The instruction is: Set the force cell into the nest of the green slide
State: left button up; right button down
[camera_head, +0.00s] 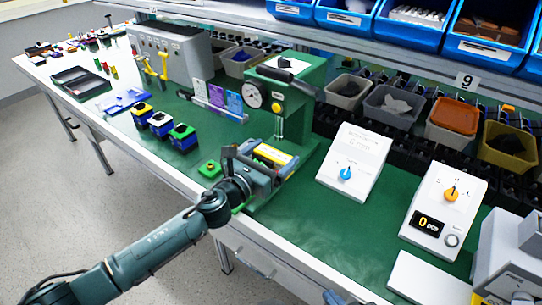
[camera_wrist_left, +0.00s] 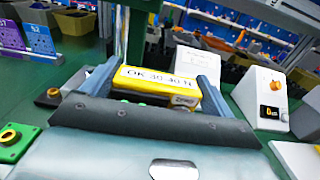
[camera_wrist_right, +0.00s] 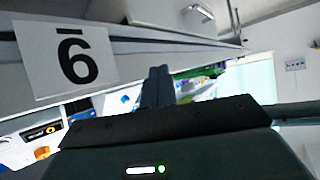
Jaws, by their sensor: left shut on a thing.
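The force cell (camera_head: 272,154), a block with a yellow and white top, is between the fingers of my left gripper (camera_head: 262,163), in front of the green press (camera_head: 290,95) with the round dial. In the left wrist view the cell's label (camera_wrist_left: 155,80) reads roughly "OK 30-40 N". My left gripper (camera_wrist_left: 153,88) is shut on it, one finger on each side. The cell's underside is hidden, as is any nest below it; I cannot tell whether it touches anything there. My right gripper (camera_wrist_right: 158,86) is shut and empty, near a shelf.
Several small coloured blocks (camera_head: 160,123) and a green piece with a yellow ring (camera_head: 209,168) stand left of my left gripper. White dial boxes (camera_head: 355,160) (camera_head: 443,210) stand to the right. Bins (camera_head: 395,105) line the back. Green mat between cell and boxes is clear.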

pick_arm(q)
jog(key=shift+r, duration=0.1)
pick_arm(e)
jog(key=shift+s, duration=0.15)
pick_arm(q)
jog(key=shift+f+b, duration=0.85)
jog(key=shift+f, duration=0.2)
notch_tip(320, 180, down, 4)
jog(key=b, duration=0.3)
jog(key=shift+r, duration=0.1)
pick_arm(e)
jog(key=f, duration=0.1)
jog(key=f+m, duration=0.1)
jog(key=f, duration=0.1)
jog(key=shift+w+a, duration=0.15)
jog(key=shift+w, duration=0.2)
jog(key=shift+r, duration=0.2)
pick_arm(q)
jog(key=shift+f+b, duration=1)
pick_arm(e)
jog(key=shift+f, duration=1)
pick_arm(q)
jog(key=o, duration=0.9)
jog(key=shift+c, duration=0.2)
jog(key=shift+o, duration=0.7)
pick_arm(e)
jog(key=shift+r, duration=0.1)
